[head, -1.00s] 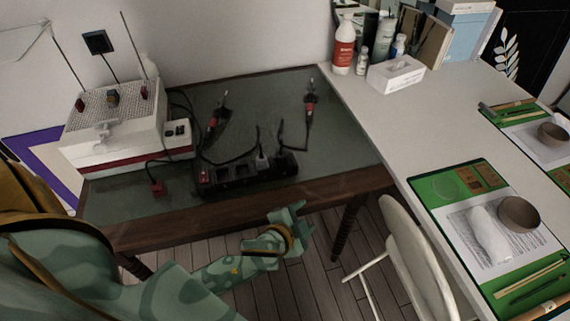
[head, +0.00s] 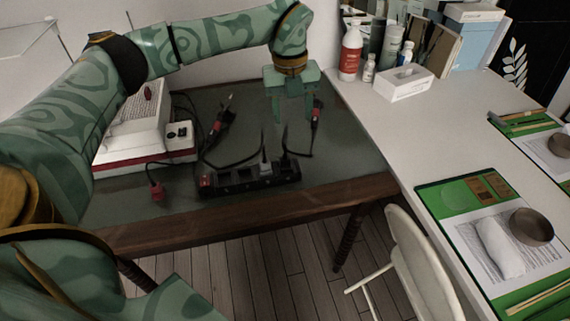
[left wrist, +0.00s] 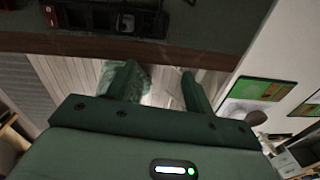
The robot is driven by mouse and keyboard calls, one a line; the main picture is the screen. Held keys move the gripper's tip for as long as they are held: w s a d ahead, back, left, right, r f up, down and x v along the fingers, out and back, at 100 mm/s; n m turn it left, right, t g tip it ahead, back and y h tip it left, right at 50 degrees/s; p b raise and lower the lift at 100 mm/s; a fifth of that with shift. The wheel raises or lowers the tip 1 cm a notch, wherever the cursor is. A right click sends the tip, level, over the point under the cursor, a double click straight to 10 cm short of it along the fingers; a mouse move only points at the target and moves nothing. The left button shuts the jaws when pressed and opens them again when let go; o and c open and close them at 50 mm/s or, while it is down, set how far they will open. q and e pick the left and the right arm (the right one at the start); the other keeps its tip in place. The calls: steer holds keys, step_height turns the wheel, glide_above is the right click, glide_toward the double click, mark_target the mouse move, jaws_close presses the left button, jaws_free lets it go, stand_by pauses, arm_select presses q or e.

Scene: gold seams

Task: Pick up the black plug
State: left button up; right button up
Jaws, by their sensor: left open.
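A black power strip (head: 240,181) lies near the front edge of the dark green desk. A small black plug (head: 285,162) appears to stand in its right part with a cord rising from it. A grey plug (head: 264,167) stands to its left. My left gripper (head: 292,119) points down, open and empty, over the back of the desk, above and behind the strip in the picture. In the left wrist view, my left gripper's fingers (left wrist: 160,82) are apart with nothing between them, and the strip (left wrist: 110,17) shows at the top. My right gripper is out of view.
A red plug (head: 157,192) lies left of the strip, near a white device (head: 135,140). Two tools with red parts lie behind, one at left (head: 222,120). A white table (head: 400,130) adjoins at right, with a tissue box (head: 405,83). A white chair (head: 420,260) stands in front.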

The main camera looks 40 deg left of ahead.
arm_select(q)
steer(key=a+n, duration=0.1)
steer(key=a, duration=0.1)
steer(key=b, duration=0.4)
glide_above(285, 157)
steer(key=shift+y, duration=0.4)
step_height(285, 157, down, 10)
steer(key=shift+a+r, duration=0.1)
steer(key=shift+r, duration=0.1)
steer(key=f+b, duration=0.1)
steer(key=f, duration=0.1)
steer(key=f+b, duration=0.2)
steer(key=f, duration=0.1)
steer(key=shift+d+f, duration=0.2)
steer(key=shift+f, duration=0.15)
steer(key=shift+r, duration=0.1)
steer(key=shift+s, duration=0.1)
steer(key=shift+c, duration=1)
jaws_close()
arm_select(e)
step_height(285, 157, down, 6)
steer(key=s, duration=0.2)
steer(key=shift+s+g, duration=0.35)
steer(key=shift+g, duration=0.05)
